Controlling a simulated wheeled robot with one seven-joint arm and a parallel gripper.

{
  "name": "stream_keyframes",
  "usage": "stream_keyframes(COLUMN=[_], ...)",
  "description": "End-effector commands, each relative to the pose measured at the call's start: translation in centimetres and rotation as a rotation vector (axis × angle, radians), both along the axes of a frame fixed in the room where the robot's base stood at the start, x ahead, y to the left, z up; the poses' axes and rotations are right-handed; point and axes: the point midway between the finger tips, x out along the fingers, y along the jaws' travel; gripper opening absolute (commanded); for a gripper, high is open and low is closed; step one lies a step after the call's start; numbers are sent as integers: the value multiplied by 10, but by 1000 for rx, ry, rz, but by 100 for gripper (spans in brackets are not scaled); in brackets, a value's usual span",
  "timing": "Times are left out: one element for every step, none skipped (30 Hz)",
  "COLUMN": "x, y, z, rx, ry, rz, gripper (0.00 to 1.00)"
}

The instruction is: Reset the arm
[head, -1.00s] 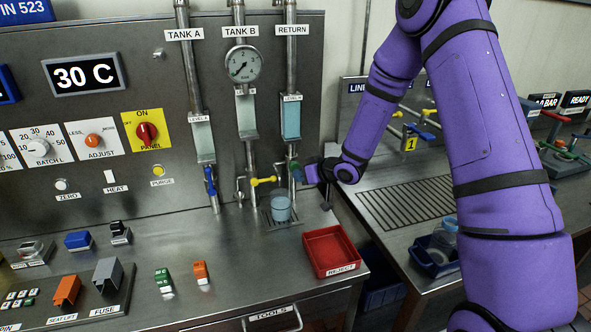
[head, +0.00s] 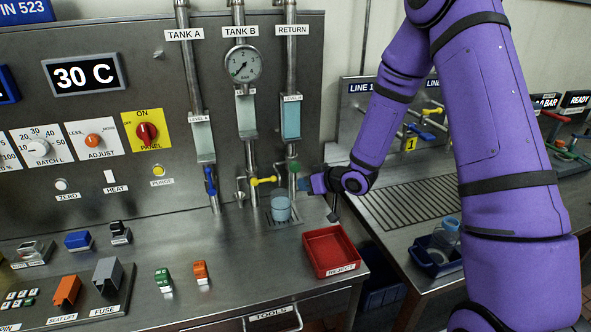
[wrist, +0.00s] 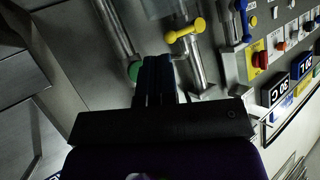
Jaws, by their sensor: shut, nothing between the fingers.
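My purple arm comes in from the right in the head view. My gripper (head: 303,184) is just right of the green valve knob (head: 294,166) on the RETURN pipe. In the wrist view my gripper (wrist: 156,62) is shut and empty, its fingers together. The green knob (wrist: 133,71) shows just left of the fingertips there. The yellow valve handle (head: 264,181) on the TANK B pipe lies farther left, and it also shows in the wrist view (wrist: 185,31). The blue valve handle (head: 210,181) is on the TANK A pipe.
A cup (head: 281,208) stands on a drain grate below the pipes. A red REJECT tray (head: 331,250) sits at the bench's front right. A second bench with a long grate (head: 412,203) and a blue bin (head: 432,255) is on the right, partly behind my arm.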

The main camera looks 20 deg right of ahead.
Motion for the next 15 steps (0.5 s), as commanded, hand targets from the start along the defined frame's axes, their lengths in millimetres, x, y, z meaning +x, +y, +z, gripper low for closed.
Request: stream_keyframes(x=[-3, -5, -7, -7, -8, -8, -8, -8, -8, -8, -8, -8, -8, -8, -8], y=[0, 0, 0, 0, 0, 0, 0, 0, 0, 0, 0, 0, 0, 0, -1], z=[0, 0, 0, 0, 0, 0, 0, 0, 0, 0, 0, 0, 0, 1, 2], rx=[1, 0, 0, 0, -1, -1, -1, -1, -1, -1, -1, -1, -1, -2, -6], ry=[-1, -1, -1, -1, -1, -1, -1, -1, -1, -1, -1, -1, -1, -1, -2], rz=[0, -1, -1, -1, -1, -1, -1, -1, -1, -1, -1, -1, -1, -1, -3], gripper=[0, 0, 0, 0, 0, 0, 0, 0, 0, 0, 0, 0, 0, 0, 0])
